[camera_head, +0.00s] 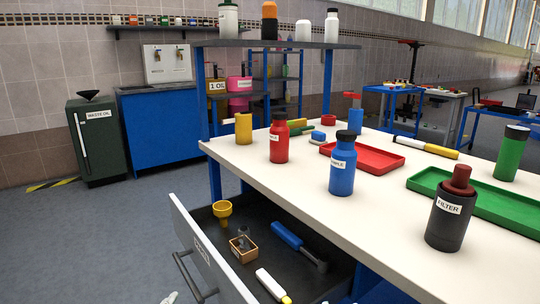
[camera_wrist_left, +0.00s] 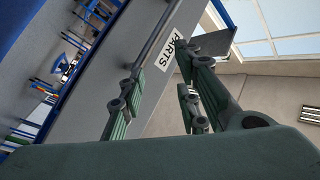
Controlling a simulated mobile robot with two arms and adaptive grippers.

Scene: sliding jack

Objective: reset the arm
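My left gripper (camera_wrist_left: 160,105) shows in the left wrist view with its two dark green jointed fingers spread apart. The drawer front with its PARTS label (camera_wrist_left: 170,50) shows behind and between the fingers. A dark bar handle (camera_wrist_left: 155,38) runs down toward the left finger; I cannot tell whether they touch. In the head view the drawer (camera_head: 207,245) stands open under the workbench, with its handle (camera_head: 195,280) on the front. A small pale piece at the bottom edge, left of the handle, may be part of my arm. My right gripper is not in view.
The drawer holds a yellow funnel (camera_head: 222,212), a small box (camera_head: 243,249), a blue-handled tool (camera_head: 298,246) and a white-and-yellow item (camera_head: 272,285). Bottles, trays and a filter (camera_head: 450,215) stand on the white bench top (camera_head: 310,205). The floor left of the drawer is clear.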

